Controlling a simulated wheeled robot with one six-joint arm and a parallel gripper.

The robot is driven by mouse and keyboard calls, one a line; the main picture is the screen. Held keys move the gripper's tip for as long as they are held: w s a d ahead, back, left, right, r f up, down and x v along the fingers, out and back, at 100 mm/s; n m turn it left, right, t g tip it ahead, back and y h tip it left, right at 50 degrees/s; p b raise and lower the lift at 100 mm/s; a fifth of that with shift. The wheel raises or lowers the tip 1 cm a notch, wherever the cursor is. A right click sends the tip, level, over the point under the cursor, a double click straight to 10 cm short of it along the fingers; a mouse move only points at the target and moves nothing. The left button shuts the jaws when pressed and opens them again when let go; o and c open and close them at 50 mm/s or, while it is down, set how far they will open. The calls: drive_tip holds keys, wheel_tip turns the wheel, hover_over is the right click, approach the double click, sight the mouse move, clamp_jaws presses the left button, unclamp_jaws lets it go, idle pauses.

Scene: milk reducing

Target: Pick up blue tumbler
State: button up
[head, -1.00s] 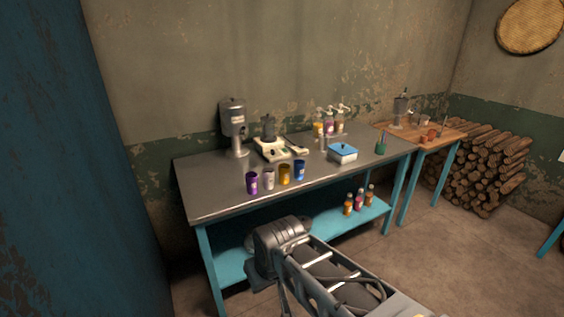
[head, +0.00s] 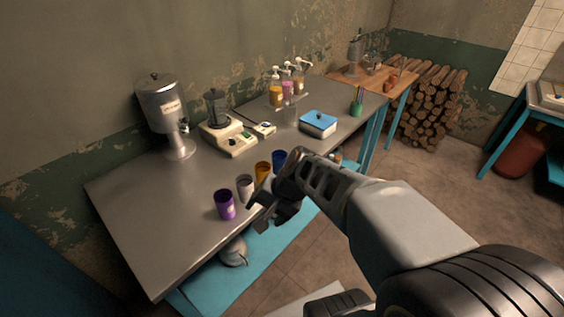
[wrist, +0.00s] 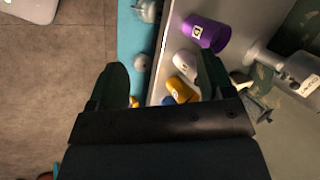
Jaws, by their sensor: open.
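The blue tumbler (head: 279,158) stands upright at the far end of a row of tumblers near the front edge of the grey metal table (head: 130,215). In the wrist view only a bit of the blue tumbler (wrist: 168,100) shows, beside the yellow one and low near my gripper's palm. My gripper (head: 262,214) is open and empty, at the table's front edge near the purple and white tumblers. In the wrist view my gripper (wrist: 160,75) has its fingers spread, the left over the floor side and the right over the table. It is apart from the blue tumbler.
Purple (head: 225,204), white (head: 245,187) and yellow (head: 263,172) tumblers stand close in the same row. Behind are a metal dispenser (head: 165,115), a blender base (head: 230,138), pump bottles (head: 287,88) and a blue-lidded box (head: 318,123). The table's left part is bare.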

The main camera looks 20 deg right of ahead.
drive_tip(key=w+d+f+m+t+y, duration=0.1)
drive_tip(key=w+d+m+t+y, duration=0.15)
drive_tip(key=w+m, duration=0.45)
drive_tip(key=m+t+h, duration=0.4)
drive_tip(key=m+t, duration=0.4)
drive_tip(key=m, duration=1)
approach(280, 157)
drive_tip(key=w+a, duration=0.1)
drive_tip(key=a, duration=0.1)
drive_tip(key=shift+r+p+x, duration=0.2)
drive_tip(key=shift+p+x, duration=0.15)
drive_tip(key=shift+x, duration=1.25)
drive_tip(key=shift+r+p+x, duration=0.2)
drive_tip(key=shift+p+x, duration=0.1)
drive_tip(key=shift+x, duration=1.25)
drive_tip(key=shift+w, duration=0.15)
drive_tip(key=shift+c, duration=0.2)
drive_tip(key=c, duration=0.7)
